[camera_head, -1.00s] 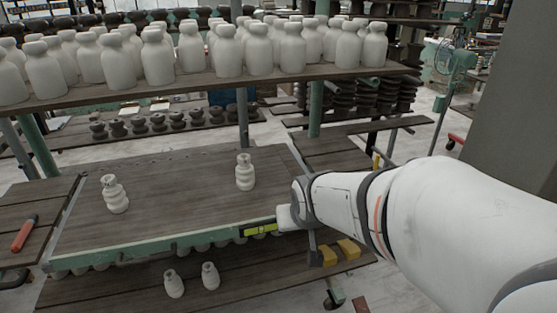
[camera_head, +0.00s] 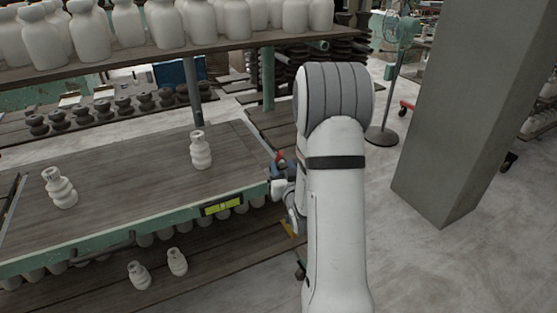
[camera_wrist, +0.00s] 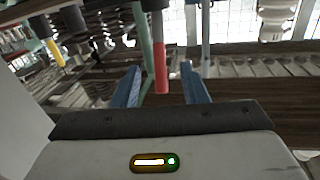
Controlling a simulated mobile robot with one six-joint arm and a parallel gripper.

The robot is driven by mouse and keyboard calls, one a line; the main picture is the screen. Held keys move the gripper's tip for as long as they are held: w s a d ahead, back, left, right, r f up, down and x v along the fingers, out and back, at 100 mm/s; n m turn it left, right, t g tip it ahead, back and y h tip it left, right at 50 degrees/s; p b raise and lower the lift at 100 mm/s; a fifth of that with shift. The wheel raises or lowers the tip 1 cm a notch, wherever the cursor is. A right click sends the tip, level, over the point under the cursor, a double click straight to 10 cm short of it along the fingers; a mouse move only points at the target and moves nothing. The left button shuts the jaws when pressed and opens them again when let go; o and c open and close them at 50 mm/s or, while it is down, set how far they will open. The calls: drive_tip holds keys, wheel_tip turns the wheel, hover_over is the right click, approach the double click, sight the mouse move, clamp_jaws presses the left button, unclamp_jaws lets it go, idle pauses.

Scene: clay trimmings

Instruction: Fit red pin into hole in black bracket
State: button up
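The red pin (camera_wrist: 161,66) shows upright in the wrist view. Its red length lies in the gap between the two blue fingers of my gripper (camera_wrist: 161,85), with clear space on both sides. My gripper is open. The pin's top meets a dark part (camera_wrist: 154,4) at the upper picture edge; I cannot tell whether this is the black bracket. In the head view my gripper (camera_head: 280,166) is at the table's right end, partly hidden by my arm, with a small red spot (camera_head: 281,156) at it. The hole is not visible.
A wooden table (camera_head: 120,180) with a green edge carries two pale clay pieces (camera_head: 200,150). A shelf of white bottles (camera_head: 165,25) stands behind. A grey pillar (camera_head: 450,100) and a fan (camera_head: 392,60) stand right. A yellow-ended piece (camera_wrist: 55,53) shows left in the wrist view.

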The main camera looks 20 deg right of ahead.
sight(279, 160)
drive_tip(key=w+p, duration=0.1)
drive_tip(key=w, duration=0.1)
drive_tip(key=w+d, duration=0.1)
drive_tip(key=w, duration=0.2)
drive_tip(key=w+p, duration=0.1)
drive_tip(key=w, duration=0.1)
drive_tip(key=shift+w+d+f+p, duration=0.1)
drive_tip(key=shift+w+d+p, duration=0.1)
drive_tip(key=shift+w+p, duration=0.15)
clamp_jaws()
